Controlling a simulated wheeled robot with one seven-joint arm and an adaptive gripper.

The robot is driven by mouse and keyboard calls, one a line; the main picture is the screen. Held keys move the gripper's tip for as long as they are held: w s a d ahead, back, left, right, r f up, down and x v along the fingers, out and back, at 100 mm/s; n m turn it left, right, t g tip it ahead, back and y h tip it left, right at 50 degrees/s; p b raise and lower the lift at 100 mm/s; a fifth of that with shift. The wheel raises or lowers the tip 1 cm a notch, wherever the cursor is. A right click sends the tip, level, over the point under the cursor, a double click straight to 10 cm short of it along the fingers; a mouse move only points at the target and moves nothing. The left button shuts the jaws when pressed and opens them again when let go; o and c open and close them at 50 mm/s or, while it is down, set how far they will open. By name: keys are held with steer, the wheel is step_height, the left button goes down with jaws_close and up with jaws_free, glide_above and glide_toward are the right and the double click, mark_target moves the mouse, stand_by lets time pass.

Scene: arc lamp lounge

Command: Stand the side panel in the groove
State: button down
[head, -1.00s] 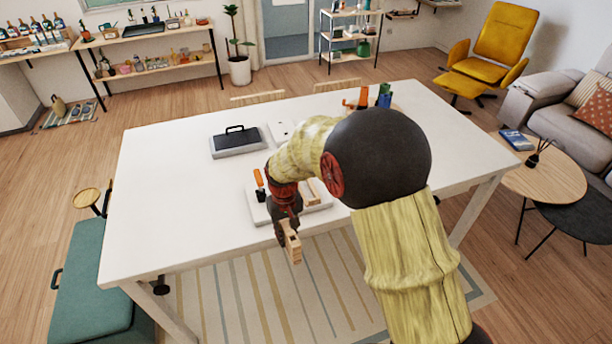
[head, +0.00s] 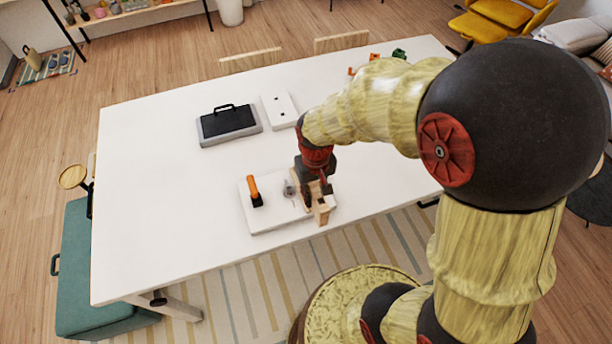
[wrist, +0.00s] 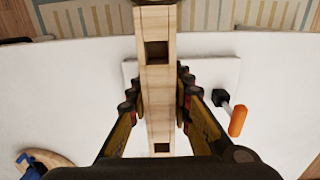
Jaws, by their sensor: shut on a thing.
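My gripper (head: 314,192) is shut on a pale wooden panel (head: 322,213) near the table's front edge. In the wrist view my gripper (wrist: 157,100) has a finger on each side of the panel (wrist: 156,82), which shows two dark square openings. The panel is over or beside the right end of a white base board (head: 262,220), which also shows in the wrist view (wrist: 212,75). I cannot tell whether the panel touches the board. The groove cannot be made out. Part of another wooden piece shows behind my gripper, mostly hidden.
A grey case with a black handle (head: 228,124) and a white plate with dark holes (head: 279,109) lie farther back. Small orange and green things (head: 399,54) are at the far edge. The white table's left side (head: 150,200) is clear.

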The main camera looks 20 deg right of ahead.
steer(key=w+f, duration=0.1)
steer(key=w, duration=0.1)
steer(key=w+f, duration=0.1)
steer(key=w, duration=0.1)
steer(key=w+d+f, duration=0.1)
steer(key=w, duration=0.2)
steer(key=shift+f, duration=0.1)
steer(key=w+f, duration=0.4)
steer(key=f, duration=0.1)
steer(key=shift+w+d+f, duration=0.1)
steer(key=shift+w+d, duration=0.15)
steer(key=shift+w, duration=0.05)
steer(key=shift+w+f, duration=0.2)
steer(key=shift+f, duration=0.1)
step_height(320, 180, down, 3)
steer(key=shift+f, duration=0.1)
steer(key=shift+s+f, duration=0.1)
steer(key=shift+s, duration=0.1)
steer(key=c, duration=1.6)
jaws_free()
steer(key=shift+f, duration=0.2)
steer(key=shift+w+r, duration=0.25)
